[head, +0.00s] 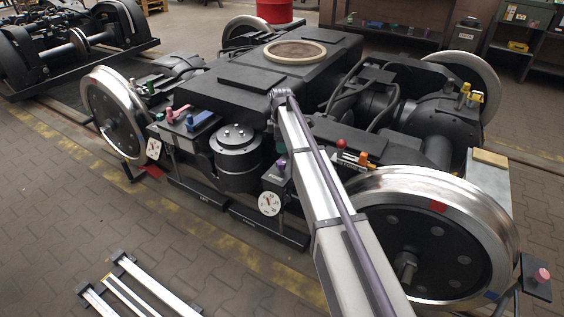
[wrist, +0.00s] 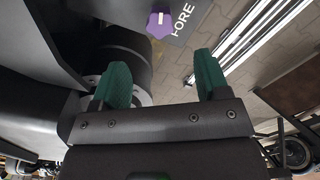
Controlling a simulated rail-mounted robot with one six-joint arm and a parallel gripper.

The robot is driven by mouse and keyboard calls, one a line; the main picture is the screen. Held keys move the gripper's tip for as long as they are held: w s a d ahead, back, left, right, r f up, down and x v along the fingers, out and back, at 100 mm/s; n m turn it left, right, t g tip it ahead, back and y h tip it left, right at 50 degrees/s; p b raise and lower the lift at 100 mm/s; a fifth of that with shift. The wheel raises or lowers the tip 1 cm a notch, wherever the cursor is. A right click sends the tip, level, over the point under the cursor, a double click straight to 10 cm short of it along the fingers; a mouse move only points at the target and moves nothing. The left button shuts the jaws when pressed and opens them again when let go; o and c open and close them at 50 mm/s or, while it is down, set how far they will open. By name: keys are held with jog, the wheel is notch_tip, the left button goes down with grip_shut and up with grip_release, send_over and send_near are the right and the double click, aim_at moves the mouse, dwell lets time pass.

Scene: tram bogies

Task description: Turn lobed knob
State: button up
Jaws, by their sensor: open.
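A purple lobed knob (wrist: 160,22) shows at the top of the wrist view, beside a dark plate with the letters FORE (wrist: 185,20). In the head view a small purple knob (head: 281,163), likely the same one, sits by a white dial (head: 269,203) on the bogie's near side. My gripper (wrist: 160,64) is open, with two green fingers and nothing between them. In the wrist view the knob lies beyond the fingertips, apart from them.
A dark cylinder (head: 236,160) stands left of the purple knob. Pink (head: 177,114) and blue (head: 202,120) handles sit farther left. A large wheel (head: 435,235) is at right. Pale rails (head: 150,282) lie on the paved floor, which is otherwise mostly clear in front.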

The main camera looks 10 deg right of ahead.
aim_at(281, 162)
notch_tip(281, 162, down, 10)
jog(key=b, duration=0.9)
jog(key=shift+f, duration=0.15)
jog(key=c, duration=0.9)
jog(key=shift+c, duration=0.2)
jog(key=shift+m, duration=0.3)
